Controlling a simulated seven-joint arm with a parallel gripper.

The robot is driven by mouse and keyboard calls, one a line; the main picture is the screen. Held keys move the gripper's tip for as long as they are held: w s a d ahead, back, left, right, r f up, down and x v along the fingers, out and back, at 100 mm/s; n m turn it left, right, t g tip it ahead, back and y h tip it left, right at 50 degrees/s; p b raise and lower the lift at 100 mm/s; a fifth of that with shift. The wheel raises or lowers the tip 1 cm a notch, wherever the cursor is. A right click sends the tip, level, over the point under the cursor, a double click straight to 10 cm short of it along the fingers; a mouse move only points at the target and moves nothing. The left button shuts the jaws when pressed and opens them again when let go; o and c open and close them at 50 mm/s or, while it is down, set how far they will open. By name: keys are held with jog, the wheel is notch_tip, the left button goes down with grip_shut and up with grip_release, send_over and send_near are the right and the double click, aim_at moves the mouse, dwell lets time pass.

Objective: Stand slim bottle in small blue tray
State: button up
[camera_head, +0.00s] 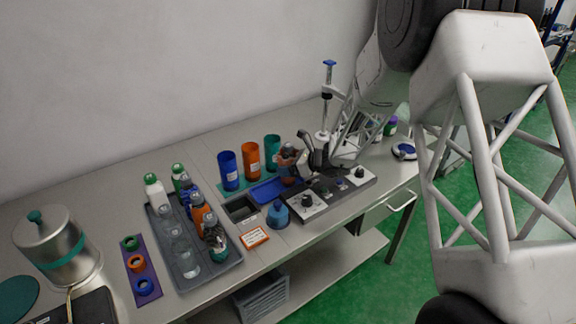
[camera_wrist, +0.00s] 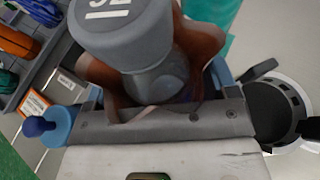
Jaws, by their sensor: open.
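The small blue tray (camera_head: 266,191) lies on the bench, low and rectangular. The bottle is at the tray's right end; its base is hidden, so I cannot tell whether it rests in the tray.
Blue (camera_head: 228,172), orange (camera_head: 251,161) and teal (camera_head: 272,152) cups stand behind the tray. A grey tray (camera_head: 224,268) holds several bottles at left.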

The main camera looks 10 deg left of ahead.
jog(key=v, duration=1.2)
jog(key=shift+r, duration=0.15)
dwell(0.6)
jog(key=s+d+r+n+g+h, duration=0.1)
jog(key=s+d+r+n+h, duration=0.3)
jog(key=s+r, duration=0.45)
jog(key=s+d+r+n+g+h, duration=0.1)
jog(key=s+d+r+n, duration=0.4)
jog(key=s, duration=0.6)
jog(key=s+d+r+n+h, duration=0.2)
jog(key=s+d+n+h, duration=0.1)
jog(key=s, duration=0.5)
jog(key=s+d+r+n+t+h, duration=0.1)
jog(key=s+d+r+n+h, duration=0.1)
jog(key=s+d+n, duration=0.2)
jog(key=s+d+r+n+t+h, duration=0.1)
jog(key=s+d, duration=0.5)
jog(key=s, duration=0.6)
jog(key=r+n+h, duration=0.1)
jog(key=n+h, duration=0.1)
jog(key=n, duration=0.1)
jog(key=shift+s+d+r+h, duration=0.2)
jog(key=shift+s+h, duration=0.1)
jog(key=shift+s, duration=0.05)
